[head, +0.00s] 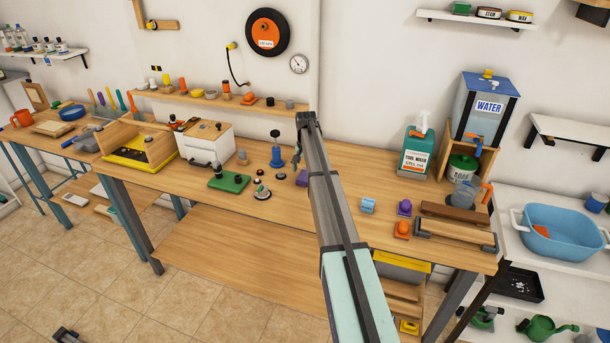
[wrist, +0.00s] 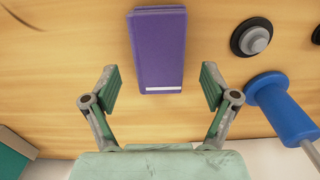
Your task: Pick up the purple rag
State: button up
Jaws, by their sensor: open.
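The purple rag (wrist: 160,45) lies flat on the wooden bench, a folded rectangle with a white strip along its near edge. In the wrist view it is at top centre, between and beyond my open fingers. My gripper (wrist: 160,90) is open and empty, with one green-padded finger on each side of the rag's line. In the head view a small part of the purple rag (head: 302,178) shows beside my arm, which hides the rest. My gripper (head: 297,152) shows only partly there, behind my arm, above the bench.
A blue-handled tool (wrist: 284,108) stands close to the right finger. A black disc with a grey knob (wrist: 254,38) lies right of the rag. A green block (head: 229,180) and a white box (head: 205,142) are further left on the bench (head: 335,215).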

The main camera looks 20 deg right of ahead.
aim_at(306, 173)
jog(key=shift+f, duration=0.65)
jog(key=c, duration=1.1)
notch_tip(306, 173, up, 20)
jog(key=b, duration=0.5)
jog(key=shift+b, duration=0.3)
jog(key=shift+o, duration=0.9)
jog(key=c, duration=0.4)
jog(key=shift+r+p, duration=0.2)
jog(key=shift+p, duration=0.15)
